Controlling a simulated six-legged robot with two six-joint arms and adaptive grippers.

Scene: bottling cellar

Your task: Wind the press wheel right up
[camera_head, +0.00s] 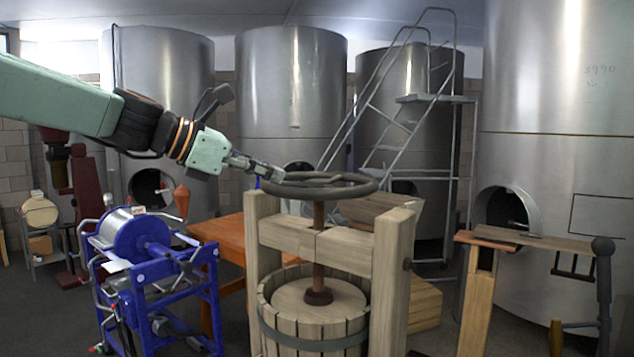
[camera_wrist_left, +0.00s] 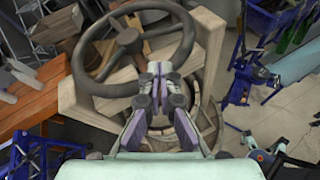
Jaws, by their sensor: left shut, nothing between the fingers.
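The press wheel (camera_head: 345,190) is a dark ring on top of a rusty upright screw (camera_head: 319,235) over the wooden press (camera_head: 392,262). Below it, a round wooden plate (camera_head: 292,297) sits inside the slatted basket (camera_head: 285,325). My left gripper (camera_head: 279,175) is shut and empty at the wheel's left rim. In the left wrist view the fingers (camera_wrist_left: 161,70) point at the wheel (camera_wrist_left: 88,82), close to its rim and right of its hub. I cannot tell whether they touch it. My right gripper is not in view.
A blue machine with a steel drum (camera_head: 130,232) stands left of the press. An orange table (camera_head: 228,240) is behind it. Steel tanks (camera_head: 290,95) and a metal ladder (camera_head: 385,110) fill the back. A wooden stand (camera_head: 478,300) is at the right.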

